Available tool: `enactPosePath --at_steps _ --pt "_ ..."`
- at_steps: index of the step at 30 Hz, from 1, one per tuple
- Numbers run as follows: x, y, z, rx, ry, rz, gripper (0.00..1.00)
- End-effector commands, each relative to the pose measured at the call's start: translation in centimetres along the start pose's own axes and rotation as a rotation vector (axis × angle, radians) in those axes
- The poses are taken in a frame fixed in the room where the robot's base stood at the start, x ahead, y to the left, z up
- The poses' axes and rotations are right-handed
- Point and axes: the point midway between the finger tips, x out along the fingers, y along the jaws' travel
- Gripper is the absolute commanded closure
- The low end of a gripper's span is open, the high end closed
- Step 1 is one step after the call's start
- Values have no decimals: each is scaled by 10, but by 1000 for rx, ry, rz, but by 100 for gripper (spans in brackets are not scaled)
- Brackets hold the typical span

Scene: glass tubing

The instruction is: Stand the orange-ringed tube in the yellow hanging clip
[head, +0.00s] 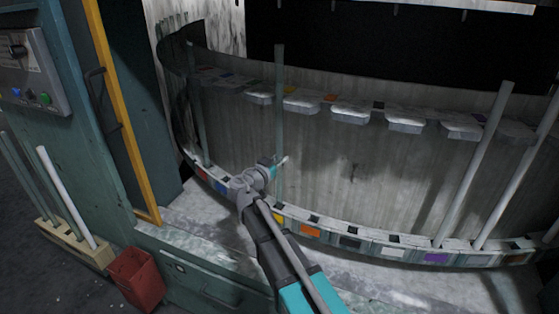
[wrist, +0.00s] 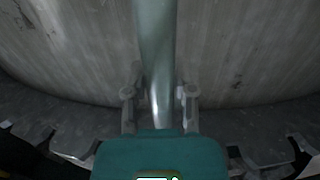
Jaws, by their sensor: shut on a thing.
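My gripper (head: 279,166) is shut on a long upright glass tube (head: 279,110), gripping its lower part. In the wrist view the tube (wrist: 157,50) runs between the two fingers (wrist: 160,95). No orange ring can be made out on it. The tube's lower end is close to the yellow-marked place (head: 278,220) on the lower rim of the curved carrier; I cannot tell whether it is seated there. The tube's top rises past the upper row of clips, near a pale clip (head: 301,103). I cannot make out which upper clip is yellow.
Other tubes stand in the carrier at the left (head: 198,110) and right (head: 470,170). A tube rack (head: 72,246) and a red bin (head: 136,279) are at lower left. An orange post (head: 122,110) and control panel (head: 30,70) stand at left. The pale ledge in front is clear.

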Motion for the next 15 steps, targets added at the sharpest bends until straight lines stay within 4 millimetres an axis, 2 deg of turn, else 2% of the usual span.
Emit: enactPosePath --at_steps 6,15 --pt "0 0 13 0 0 0 100" --pt "0 0 22 0 0 0 100"
